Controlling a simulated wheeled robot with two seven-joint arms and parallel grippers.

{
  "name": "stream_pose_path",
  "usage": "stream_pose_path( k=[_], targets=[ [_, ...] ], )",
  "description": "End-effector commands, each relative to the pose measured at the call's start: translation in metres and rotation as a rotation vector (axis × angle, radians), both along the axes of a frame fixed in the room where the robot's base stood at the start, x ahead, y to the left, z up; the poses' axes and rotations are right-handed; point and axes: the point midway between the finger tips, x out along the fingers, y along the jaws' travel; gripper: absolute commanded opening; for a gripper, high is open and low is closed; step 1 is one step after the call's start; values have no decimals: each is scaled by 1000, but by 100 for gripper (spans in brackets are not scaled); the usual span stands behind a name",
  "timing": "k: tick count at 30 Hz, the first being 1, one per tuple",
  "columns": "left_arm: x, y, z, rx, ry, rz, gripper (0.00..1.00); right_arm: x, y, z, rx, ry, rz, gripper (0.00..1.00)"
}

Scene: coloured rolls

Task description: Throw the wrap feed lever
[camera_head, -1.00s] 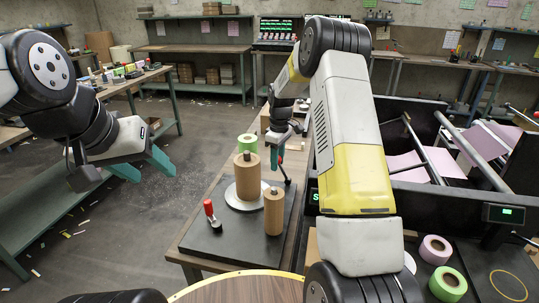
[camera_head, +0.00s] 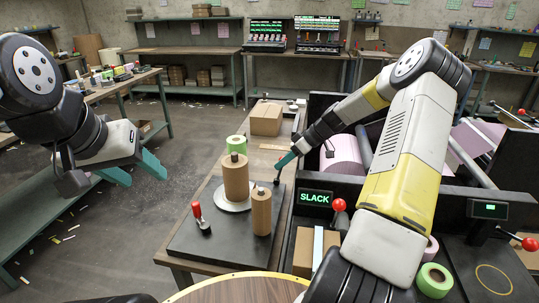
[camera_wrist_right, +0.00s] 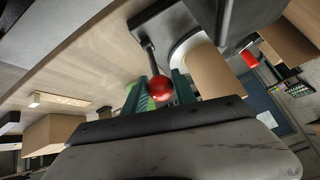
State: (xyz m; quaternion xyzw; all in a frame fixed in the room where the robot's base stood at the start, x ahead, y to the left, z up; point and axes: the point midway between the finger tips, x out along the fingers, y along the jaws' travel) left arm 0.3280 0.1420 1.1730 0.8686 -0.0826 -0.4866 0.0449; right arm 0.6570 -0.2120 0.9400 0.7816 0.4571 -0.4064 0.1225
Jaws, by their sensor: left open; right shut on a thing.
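A lever with a red ball knob (camera_wrist_right: 160,88) on a thin dark rod stands at the far right edge of a black base plate (camera_head: 205,240). My right gripper (camera_head: 286,161) is shut on the knob; its teal fingers lie on both sides of the ball in the right wrist view. In the head view the gripper hides the knob, and only a short stretch of rod shows below it. Brown rolls (camera_head: 236,178) stand on the plate just left of the gripper, one on a white disc. My left gripper (camera_head: 138,175) is open and empty, off the table to the left.
A red-handled clamp (camera_head: 200,217) stands on the plate's left part. A green roll (camera_head: 236,144) and a cardboard box (camera_head: 266,119) are behind. The machine at right has a "SLACK" display (camera_head: 315,198) and another red-knobbed lever (camera_head: 339,205).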

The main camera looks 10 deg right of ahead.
Motion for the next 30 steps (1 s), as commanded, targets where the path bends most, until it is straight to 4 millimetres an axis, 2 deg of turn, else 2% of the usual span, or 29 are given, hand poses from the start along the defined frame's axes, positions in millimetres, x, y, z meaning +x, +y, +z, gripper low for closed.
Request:
stream_pose_path(
  k=[4,20,21,24,30],
  targets=[
    [0,0,0,0,0,0,53,0,-6,-1,41,-20,-5,0],
    [0,0,0,0,0,0,53,-1,-9,-2,64,-29,-5,0],
    [0,0,0,0,0,0,53,-2,-9,-2,64,-29,-5,34],
    [0,0,0,0,0,0,53,-2,-8,-2,64,-28,-4,53],
    [0,0,0,0,0,0,53,-2,-7,-2,65,-27,-1,53]
  ],
)
